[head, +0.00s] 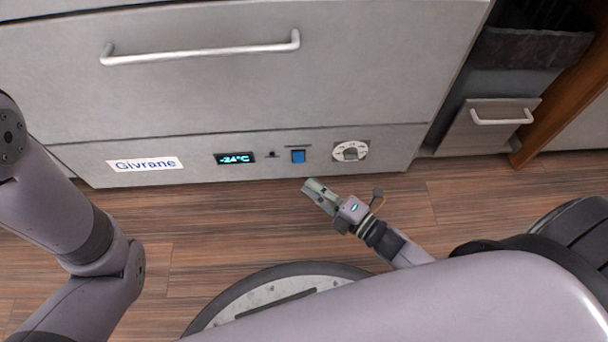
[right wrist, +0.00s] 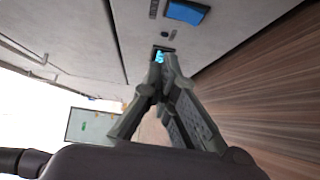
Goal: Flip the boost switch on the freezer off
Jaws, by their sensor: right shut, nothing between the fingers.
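The freezer (head: 220,90) is a grey drawer unit with a control strip along its bottom. The boost switch seems to be the blue rocker (head: 298,156) on that strip, between a small black toggle (head: 272,154) and a round dial (head: 350,151). The blue rocker also shows at the top of the right wrist view (right wrist: 187,12). My right gripper (head: 309,184) is shut and empty, just below the blue rocker and apart from it in the head view. Its fingertips meet in the right wrist view (right wrist: 160,62). Of my left arm only links show; its gripper is out of view.
A display (head: 234,158) reads -24°C, left of the toggle. A Givrane label (head: 146,164) is further left. A drawer handle (head: 200,50) sticks out above. A wooden post (head: 560,95) and a small drawer (head: 490,122) stand at right. The wooden floor (head: 215,215) is clear before the freezer.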

